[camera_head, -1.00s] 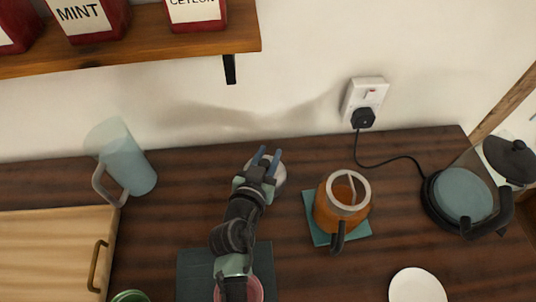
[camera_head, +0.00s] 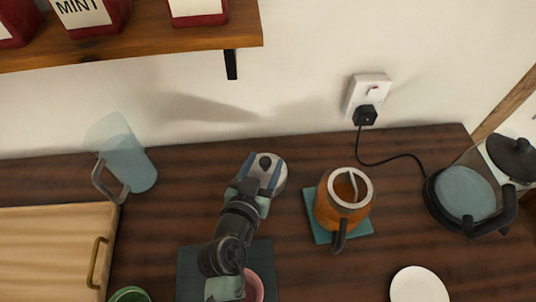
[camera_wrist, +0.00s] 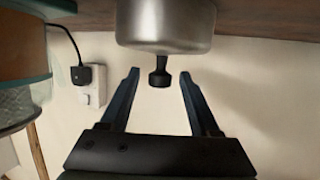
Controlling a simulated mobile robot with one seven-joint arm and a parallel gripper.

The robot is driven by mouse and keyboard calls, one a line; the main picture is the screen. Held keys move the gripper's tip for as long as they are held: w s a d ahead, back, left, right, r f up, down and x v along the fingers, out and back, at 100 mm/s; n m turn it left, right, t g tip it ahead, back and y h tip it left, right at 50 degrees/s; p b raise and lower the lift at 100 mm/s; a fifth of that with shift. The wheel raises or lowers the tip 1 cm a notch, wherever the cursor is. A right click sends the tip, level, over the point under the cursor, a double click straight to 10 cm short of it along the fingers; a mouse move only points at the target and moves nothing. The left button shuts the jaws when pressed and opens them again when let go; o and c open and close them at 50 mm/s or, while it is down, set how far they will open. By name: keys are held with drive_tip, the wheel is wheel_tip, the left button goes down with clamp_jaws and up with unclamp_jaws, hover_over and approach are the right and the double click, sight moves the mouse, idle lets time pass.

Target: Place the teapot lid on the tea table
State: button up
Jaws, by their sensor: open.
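A round silver piece with a black knob, apparently the teapot lid (camera_head: 279,178), stands on the dark wooden tabletop (camera_head: 310,270); which surface is the tea table I cannot tell for sure. In the wrist view the silver piece (camera_wrist: 165,25) hangs at the top of the upside-down picture, with its knob pointing down. My gripper (camera_head: 264,172) is open, its blue fingers on either side of the knob. In the wrist view my gripper (camera_wrist: 160,80) shows gaps between both fingers and the knob. An amber teapot (camera_head: 338,208) with an open top stands to the right on a teal coaster.
A glass pitcher (camera_head: 130,168) stands at the left, behind a pale wooden board with a handle (camera_head: 50,250). A pink cup (camera_head: 254,287) is on a dark mat near my arm. A kettle (camera_head: 465,195) and white saucer (camera_head: 418,288) are at the right. A shelf (camera_head: 150,48) overhangs the back left.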

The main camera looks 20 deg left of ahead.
sight(264, 166)
drive_tip(key=shift+v, duration=1.7)
